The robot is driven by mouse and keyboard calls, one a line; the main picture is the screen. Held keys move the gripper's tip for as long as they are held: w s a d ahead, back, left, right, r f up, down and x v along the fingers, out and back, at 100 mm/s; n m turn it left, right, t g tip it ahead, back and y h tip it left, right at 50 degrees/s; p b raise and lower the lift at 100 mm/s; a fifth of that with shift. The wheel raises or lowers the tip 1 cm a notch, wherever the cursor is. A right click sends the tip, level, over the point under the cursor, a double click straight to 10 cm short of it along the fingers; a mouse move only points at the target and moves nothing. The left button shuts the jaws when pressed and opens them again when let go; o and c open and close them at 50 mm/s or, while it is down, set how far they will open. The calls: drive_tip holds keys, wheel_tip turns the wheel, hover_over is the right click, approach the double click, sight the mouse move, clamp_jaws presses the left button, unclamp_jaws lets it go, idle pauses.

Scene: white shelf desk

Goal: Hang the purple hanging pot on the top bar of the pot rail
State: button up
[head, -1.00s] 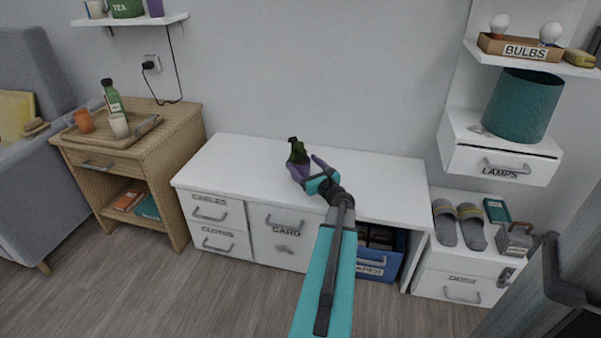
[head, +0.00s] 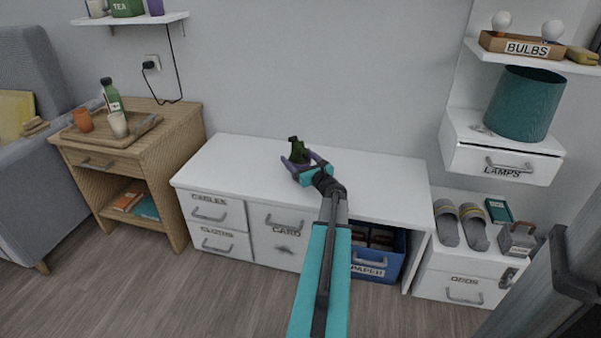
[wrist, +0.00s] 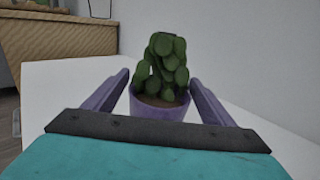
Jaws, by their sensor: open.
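A purple pot (wrist: 158,107) holding a green cactus-like plant (wrist: 163,65) stands upright on the white desk top (head: 235,165). In the head view the plant (head: 298,150) shows near the middle of the desk, and the pot is mostly hidden by my gripper. My gripper (head: 302,163) is open, with its purple fingers reaching toward the pot. In the wrist view the fingers (wrist: 160,88) lie to the left and right of the pot, with a visible gap at each side. No pot rail shows in either view.
A wooden side table (head: 180,125) with a tray and bottle stands to the left. Wall shelves hang at upper left (head: 130,18) and upper right (head: 540,62). A teal lampshade (head: 522,103) stands on a drawer unit at right. The desk top around the pot is clear.

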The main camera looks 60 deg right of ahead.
sight(296, 146)
drive_tip(key=shift+x, duration=1.3)
drive_tip(key=c, duration=1.5)
drive_tip(key=shift+r, duration=0.2)
drive_tip(key=shift+r, duration=0.55)
drive_tip(key=shift+s+r+p, duration=0.25)
drive_tip(key=shift+r+p, duration=0.25)
drive_tip(key=shift+r, duration=0.1)
drive_tip(key=shift+s+r+p, duration=0.3)
drive_tip(key=shift+r+p, duration=0.15)
drive_tip(key=shift+r, duration=0.15)
drive_tip(key=s+a+r+p, duration=0.1)
drive_tip(key=s+p, duration=0.2)
drive_tip(key=s, duration=1.2)
drive_tip(key=shift+a, duration=0.25)
drive_tip(key=shift+r, duration=0.1)
